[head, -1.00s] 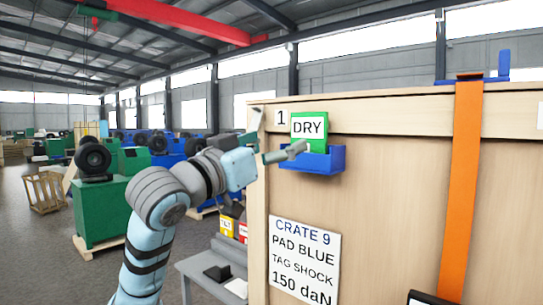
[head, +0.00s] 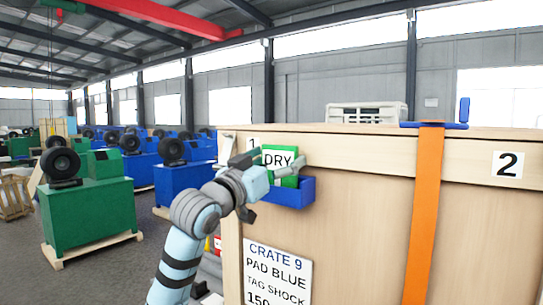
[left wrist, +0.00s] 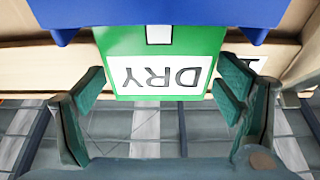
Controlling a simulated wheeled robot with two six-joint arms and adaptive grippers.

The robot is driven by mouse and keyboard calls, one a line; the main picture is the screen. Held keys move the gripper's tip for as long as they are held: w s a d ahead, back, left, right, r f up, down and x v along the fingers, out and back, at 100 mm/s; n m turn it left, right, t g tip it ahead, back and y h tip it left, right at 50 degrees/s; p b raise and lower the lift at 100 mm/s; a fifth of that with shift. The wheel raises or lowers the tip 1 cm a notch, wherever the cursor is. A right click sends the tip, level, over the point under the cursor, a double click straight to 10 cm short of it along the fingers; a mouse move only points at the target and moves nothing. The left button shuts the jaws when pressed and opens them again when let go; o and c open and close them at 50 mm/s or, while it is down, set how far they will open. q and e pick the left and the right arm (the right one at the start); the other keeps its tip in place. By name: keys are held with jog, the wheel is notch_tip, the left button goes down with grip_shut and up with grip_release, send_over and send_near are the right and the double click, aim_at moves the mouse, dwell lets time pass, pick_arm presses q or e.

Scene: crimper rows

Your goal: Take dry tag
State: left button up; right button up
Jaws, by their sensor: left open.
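The dry tag (head: 279,161) is a green card with a white DRY label. It stands upright in a blue holder (head: 292,192) on the front of the wooden crate, near its upper left corner. My left gripper (head: 266,163) is at the tag in the head view, its fingers to either side of the label. In the left wrist view the tag (left wrist: 160,75) appears upside down between the spread fingers of my left gripper (left wrist: 165,92), with gaps at both sides. The blue holder (left wrist: 160,12) fills the top there. My right gripper is not in view.
The wooden crate (head: 350,230) fills the right, with an orange strap (head: 424,215) and a CRATE 9 sign (head: 276,272). A pale device (head: 367,112) shows above the crate's top edge. Green and blue machines stand on the floor at left.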

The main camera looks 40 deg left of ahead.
pick_arm(q)
jog(key=shift+c, duration=0.4)
jog(key=c, duration=1.1)
notch_tip(320, 180, up, 2)
jog(key=shift+r+p, duration=0.2)
jog(key=shift+p, duration=0.75)
jog(key=shift+r+b, duration=0.3)
jog(key=shift+r, duration=1.45)
